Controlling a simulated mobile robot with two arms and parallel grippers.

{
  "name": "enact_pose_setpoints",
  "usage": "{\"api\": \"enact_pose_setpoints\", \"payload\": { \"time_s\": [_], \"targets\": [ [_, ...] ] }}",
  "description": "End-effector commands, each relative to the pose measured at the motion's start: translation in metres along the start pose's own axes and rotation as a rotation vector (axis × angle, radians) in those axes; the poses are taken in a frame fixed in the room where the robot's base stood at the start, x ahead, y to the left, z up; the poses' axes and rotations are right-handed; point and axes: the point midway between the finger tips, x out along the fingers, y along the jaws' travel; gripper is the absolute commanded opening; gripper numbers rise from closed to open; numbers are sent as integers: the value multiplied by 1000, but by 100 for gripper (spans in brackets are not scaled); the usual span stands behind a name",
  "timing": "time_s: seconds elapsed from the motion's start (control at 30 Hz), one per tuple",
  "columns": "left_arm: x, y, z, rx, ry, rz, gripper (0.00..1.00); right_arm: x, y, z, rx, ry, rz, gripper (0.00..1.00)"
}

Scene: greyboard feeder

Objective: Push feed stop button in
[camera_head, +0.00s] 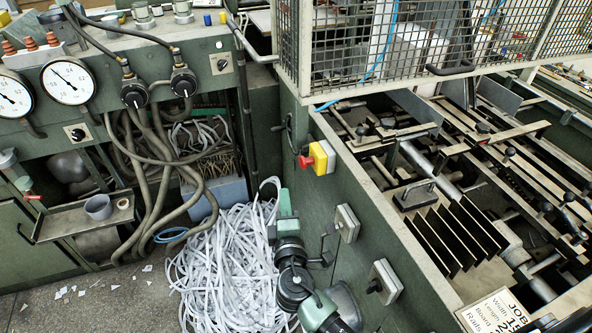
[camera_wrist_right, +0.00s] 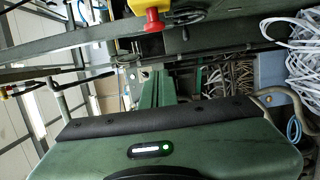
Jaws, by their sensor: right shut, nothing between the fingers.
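The red mushroom button (camera_head: 305,161) sits on a yellow box (camera_head: 323,157) fixed to the side of the green machine. The red button (camera_wrist_right: 153,21) and its yellow box (camera_wrist_right: 150,4) also show at the top of the right wrist view. My right gripper (camera_head: 285,196) is shut and empty, its green fingers below and a little left of the button in the head view, apart from it. In the right wrist view the fingers (camera_wrist_right: 157,78) point up toward the button, with a visible gap. My left gripper is in neither view.
Two grey switch boxes, an upper one (camera_head: 347,222) and a lower one (camera_head: 386,279), stick out from the same panel, close to my right arm. A heap of white paper strips (camera_head: 215,265) lies on the floor. A wire mesh guard (camera_head: 440,35) stands above the machine.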

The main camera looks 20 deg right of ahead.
Motion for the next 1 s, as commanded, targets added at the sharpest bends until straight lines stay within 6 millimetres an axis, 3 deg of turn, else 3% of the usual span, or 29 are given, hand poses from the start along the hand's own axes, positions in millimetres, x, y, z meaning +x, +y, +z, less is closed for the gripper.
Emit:
{"api": "enact_pose_setpoints", "payload": {
  "time_s": [0.43, 0.5, 0.7, 1.0],
  "targets": [
    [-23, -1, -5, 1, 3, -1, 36, 91, 3, 3, -3, -2, 0, 0],
    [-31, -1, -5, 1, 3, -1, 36, 91, 4, 17, -5, -2, -2, 0],
    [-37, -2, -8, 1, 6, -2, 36, 95, 2, 35, -2, 0, -1, 0],
    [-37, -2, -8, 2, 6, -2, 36, 96, 0, 39, 1, 0, -1, 0]
  ]
}}
